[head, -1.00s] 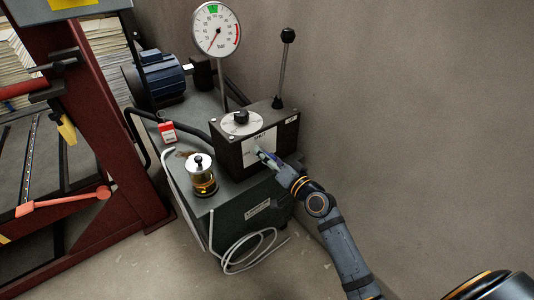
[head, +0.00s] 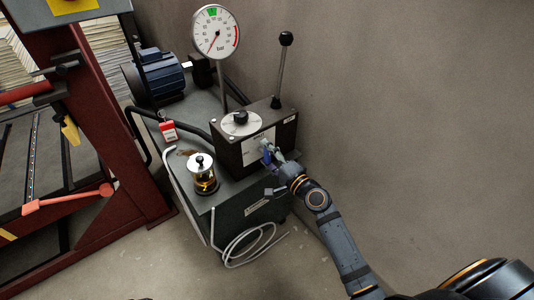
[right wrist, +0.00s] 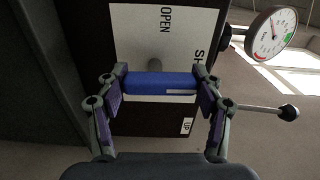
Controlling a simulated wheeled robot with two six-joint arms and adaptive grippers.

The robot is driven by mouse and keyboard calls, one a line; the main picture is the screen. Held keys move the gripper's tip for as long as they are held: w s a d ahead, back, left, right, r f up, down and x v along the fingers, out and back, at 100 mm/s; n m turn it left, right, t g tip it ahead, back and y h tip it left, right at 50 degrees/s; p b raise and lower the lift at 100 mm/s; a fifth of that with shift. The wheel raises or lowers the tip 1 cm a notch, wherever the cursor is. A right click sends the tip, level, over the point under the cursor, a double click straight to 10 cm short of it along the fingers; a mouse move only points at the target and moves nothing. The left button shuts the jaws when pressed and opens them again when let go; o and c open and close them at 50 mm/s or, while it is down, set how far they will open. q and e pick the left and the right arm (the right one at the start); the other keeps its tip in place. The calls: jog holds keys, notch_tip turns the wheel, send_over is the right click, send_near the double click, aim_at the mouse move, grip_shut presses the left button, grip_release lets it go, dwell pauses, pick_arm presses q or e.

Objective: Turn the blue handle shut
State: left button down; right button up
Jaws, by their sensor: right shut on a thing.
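The blue handle (head: 266,157) is on the light plate at the front of the dark box, in the head view. It also shows in the right wrist view (right wrist: 160,83), lying between the two fingers. My right gripper (head: 270,153) is shut on it; in the right wrist view its fingers (right wrist: 160,88) hold the handle's two ends. The plate (right wrist: 130,40) reads OPEN, and a second word starting SH is partly hidden by a finger. The handle's long side runs towards that second word's side. My left gripper is not in view.
A round dial (head: 241,122), a pressure gauge (head: 215,32) and a black-knobbed lever (head: 282,70) rise on or behind the box. A glass jar (head: 203,175) and a red tag (head: 168,130) are left of it. A red frame (head: 110,130) stands further left. The wall is at right.

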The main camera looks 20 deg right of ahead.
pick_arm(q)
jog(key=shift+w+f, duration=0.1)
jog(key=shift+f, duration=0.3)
pick_arm(e)
jog(key=o, duration=1.2)
jog(key=shift+c, duration=0.2)
jog(key=shift+s+d, duration=0.1)
jog(key=shift+s, duration=0.05)
jog(key=v, duration=0.7)
jog(key=shift+s, duration=0.1)
